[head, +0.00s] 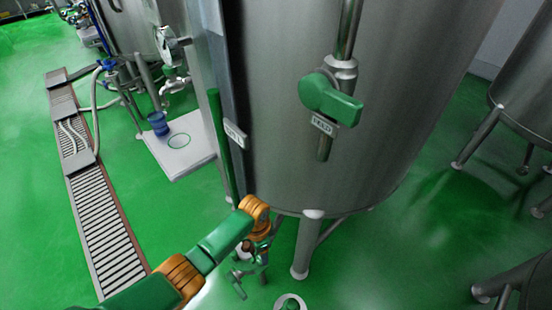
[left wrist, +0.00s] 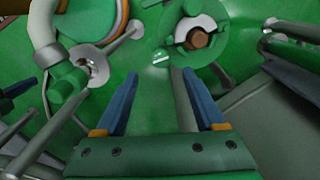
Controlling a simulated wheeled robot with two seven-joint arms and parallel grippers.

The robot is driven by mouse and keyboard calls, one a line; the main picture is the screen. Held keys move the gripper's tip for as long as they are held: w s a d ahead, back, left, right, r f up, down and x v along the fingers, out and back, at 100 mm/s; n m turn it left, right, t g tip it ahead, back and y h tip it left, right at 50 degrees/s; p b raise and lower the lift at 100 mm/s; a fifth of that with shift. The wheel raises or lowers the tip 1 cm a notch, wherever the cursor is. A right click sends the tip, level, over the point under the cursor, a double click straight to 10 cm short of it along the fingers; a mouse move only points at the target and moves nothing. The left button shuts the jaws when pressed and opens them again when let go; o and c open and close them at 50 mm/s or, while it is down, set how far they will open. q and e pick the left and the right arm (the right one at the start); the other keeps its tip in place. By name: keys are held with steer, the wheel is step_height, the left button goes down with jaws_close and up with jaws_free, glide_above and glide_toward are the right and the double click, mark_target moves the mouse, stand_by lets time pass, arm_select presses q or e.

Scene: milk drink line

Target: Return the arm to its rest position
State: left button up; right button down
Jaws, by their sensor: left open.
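My left arm (head: 215,243), green with orange joints, comes in from the lower left of the head view and reaches toward the foot of the large steel tank (head: 400,100). My left gripper (head: 245,280) hangs low beside the tank's legs, pointing down and partly hidden by the wrist. In the left wrist view the gripper (left wrist: 163,95) has its two blue fingers spread apart, with nothing held between them. My right gripper is in neither view.
The tank carries a green valve handle (head: 330,98) and a green upright bar (head: 221,145). A blue cup (head: 158,123) stands on a white platform (head: 168,158) with a green ring. A floor drain grate (head: 104,225) runs along the left. Green floor between them is open.

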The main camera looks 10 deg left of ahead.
arm_select(q)
steer(key=s+d+r+n+t+h, duration=0.15)
steer(key=s+n, duration=0.25)
steer(key=s, duration=0.4)
steer(key=s+a+r+n+t+y, duration=0.1)
steer(key=s+a+r+n+t, duration=0.1)
steer(key=s+a+r+n, duration=0.45)
steer(key=s+a+f+m+g, duration=0.1)
steer(key=s+f+m, duration=0.15)
steer(key=f, duration=1.45)
steer(key=s+a+f+g, duration=0.1)
steer(key=s+a+f, duration=0.1)
steer(key=s+f, duration=0.7)
steer(key=s, duration=0.3)
steer(key=shift+f, duration=0.25)
steer(key=shift+s+g+y, duration=0.1)
steer(key=shift+g+y, duration=0.15)
